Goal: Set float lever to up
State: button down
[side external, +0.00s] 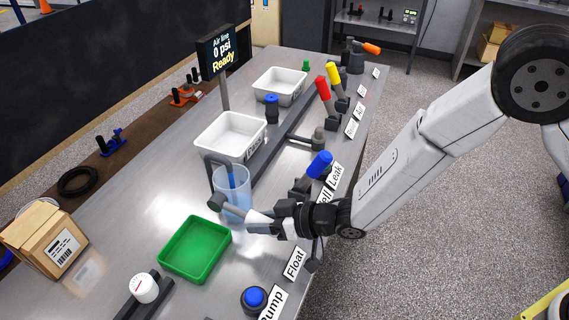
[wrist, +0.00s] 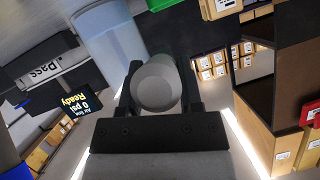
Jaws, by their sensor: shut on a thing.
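The float lever has a pale handle (side external: 259,217) on a grey rod that runs left to a dark grey knob (side external: 217,202) in front of the clear blue cylinder (side external: 236,182). The lever lies nearly level in the side view, its handle end slightly lower in the picture. My gripper (side external: 268,218) is shut on the handle from the right. In the wrist view the handle's round grey end (wrist: 157,84) sits between the two dark fingers of my gripper (wrist: 160,92). The Float label (side external: 294,262) is at the table's front edge. The fingers hide part of the handle.
A blue-handled lever (side external: 319,164) stands close behind my gripper. A green tray (side external: 195,249) lies in front, left of the gripper. A blue button (side external: 254,298) is near the front edge. The display (side external: 217,54) reads "Air line 0 psi Ready". White trays (side external: 231,135) stand farther back.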

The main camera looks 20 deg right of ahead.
aim_at(250, 218)
jog(key=shift+r, duration=0.1)
jog(key=shift+s+a+r+g+h, duration=0.1)
jog(key=shift+r+g+h, duration=0.5)
jog(key=shift+r, duration=0.15)
jog(key=shift+s+a+r+g+h, duration=0.1)
jog(key=shift+r+g+h, duration=0.5)
jog(key=shift+r, duration=0.15)
jog(key=shift+w+r+h, duration=0.2)
jog(key=shift+r+h, duration=0.15)
jog(key=shift+h, duration=0.05)
jog(key=shift+c, duration=1.3)
grip_release()
jog(key=shift+d, duration=0.1)
jog(key=shift+d+r, duration=0.1)
jog(key=v, duration=0.7)
jog(key=shift+r, duration=0.2)
jog(key=shift+d, duration=0.15)
